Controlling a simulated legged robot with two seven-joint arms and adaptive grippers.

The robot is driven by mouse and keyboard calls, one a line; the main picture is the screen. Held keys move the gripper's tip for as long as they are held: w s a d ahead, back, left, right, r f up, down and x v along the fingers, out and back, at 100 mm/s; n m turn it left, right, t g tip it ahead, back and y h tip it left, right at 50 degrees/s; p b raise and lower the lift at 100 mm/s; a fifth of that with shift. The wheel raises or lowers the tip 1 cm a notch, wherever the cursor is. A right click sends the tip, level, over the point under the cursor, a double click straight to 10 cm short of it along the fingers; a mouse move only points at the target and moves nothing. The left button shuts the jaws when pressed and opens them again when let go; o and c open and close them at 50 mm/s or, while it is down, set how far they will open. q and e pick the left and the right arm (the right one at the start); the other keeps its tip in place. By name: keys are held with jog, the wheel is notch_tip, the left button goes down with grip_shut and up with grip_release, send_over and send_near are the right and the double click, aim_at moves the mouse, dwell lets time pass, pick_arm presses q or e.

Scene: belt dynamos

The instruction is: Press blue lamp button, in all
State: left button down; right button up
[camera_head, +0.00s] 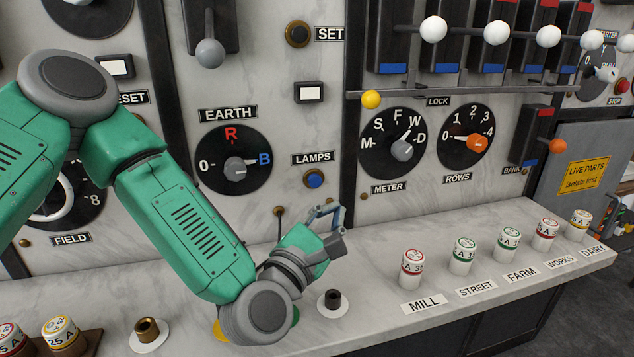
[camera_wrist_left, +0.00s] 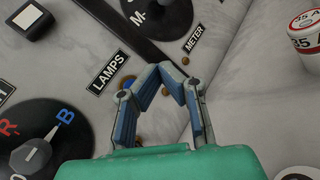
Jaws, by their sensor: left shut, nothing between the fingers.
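The blue lamp button (camera_head: 315,180) sits in a brass ring on the upright marble panel, just under the LAMPS label (camera_head: 313,158). My left gripper (camera_head: 326,211) is shut and empty, a little below the button in the head view, and appears apart from it. In the left wrist view the fingers of my left gripper (camera_wrist_left: 168,72) meet near the LAMPS label (camera_wrist_left: 108,72). My right gripper is in neither view.
The EARTH dial (camera_head: 233,160) is left of the button and the METER dial (camera_head: 393,143) is right. A white-faced square switch (camera_head: 309,93) is above. Below, the marble ledge (camera_head: 375,236) carries several fuses, including the red one (camera_head: 411,268) at MILL, and an empty socket (camera_head: 333,300).

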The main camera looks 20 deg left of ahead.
aim_at(315, 181)
pick_arm(q)
jog(key=shift+w+a, duration=0.75)
jog(key=shift+w, duration=0.3)
jog(key=shift+w+a, duration=0.75)
jog(key=shift+w, duration=0.3)
jog(key=shift+w+a, duration=0.75)
jog(key=shift+w, duration=0.3)
jog(key=shift+w+a+r, duration=0.15)
jog(key=shift+w+a, duration=0.05)
jog(key=shift+w, duration=0.1)
jog(key=shift+w+a, duration=0.3)
jog(key=shift+w, duration=0.15)
jog(key=shift+s, duration=0.1)
jog(key=shift+s+d+b, duration=0.3)
jog(key=shift+s+d, duration=0.2)
jog(key=shift+s, duration=0.2)
